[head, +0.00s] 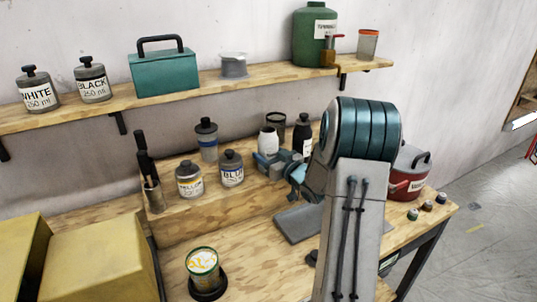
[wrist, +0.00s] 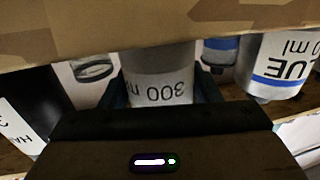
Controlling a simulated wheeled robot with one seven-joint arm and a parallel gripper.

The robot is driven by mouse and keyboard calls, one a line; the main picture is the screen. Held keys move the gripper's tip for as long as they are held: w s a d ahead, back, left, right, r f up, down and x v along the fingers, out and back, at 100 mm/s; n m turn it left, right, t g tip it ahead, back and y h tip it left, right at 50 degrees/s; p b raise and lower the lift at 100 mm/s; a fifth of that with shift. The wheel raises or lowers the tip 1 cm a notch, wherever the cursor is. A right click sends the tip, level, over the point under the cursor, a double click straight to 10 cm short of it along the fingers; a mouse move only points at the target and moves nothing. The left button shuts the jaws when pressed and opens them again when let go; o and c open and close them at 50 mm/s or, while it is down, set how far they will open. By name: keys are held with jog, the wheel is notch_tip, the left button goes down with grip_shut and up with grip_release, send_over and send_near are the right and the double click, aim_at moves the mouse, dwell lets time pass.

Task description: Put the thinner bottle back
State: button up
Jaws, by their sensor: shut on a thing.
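The thinner bottle is, as far as I can tell, the pale bottle (head: 268,139) with a dark cap on the raised wooden step in the head view; its name is not readable. My gripper (head: 279,166) is at its lower front, shut on it. In the wrist view, which shows labels upside down, the bottle (wrist: 160,88) stands between the two dark fingers with "300 m" readable on its label. Its lower part and the fingertips are partly hidden, and I cannot tell whether it touches the step.
YELLOW (head: 189,181) stands further left. The upper shelf (head: 205,90) has bare gaps. A yellow-white can (head: 203,265) stands on the bench front.

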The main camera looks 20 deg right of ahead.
jog(key=o, duration=1.3)
jog(key=shift+f, duration=0.1)
jog(key=shift+s, duration=0.15)
jog(key=b+v, duration=0.2)
jog(key=v, duration=0.9)
jog(key=s+a+g+h, duration=0.1)
jog(key=s+a+g, duration=0.4)
jog(key=s+a, duration=0.2)
jog(key=s+a+m+g+h, duration=0.1)
jog(key=s+a+g, duration=0.3)
jog(key=s+a, duration=0.2)
jog(key=s+a+f+m+g+h, duration=0.1)
jog(key=s+a+g, duration=0.4)
jog(key=s, duration=0.5)
jog(key=shift+s+a+g+h, duration=0.15)
jog(key=shift+a+h, duration=0.05)
jog(key=shift+a, duration=0.5)
jog(key=shift+s+a+g+h, duration=0.1)
jog(key=shift+a+g+h, duration=0.1)
jog(key=shift+a, duration=0.45)
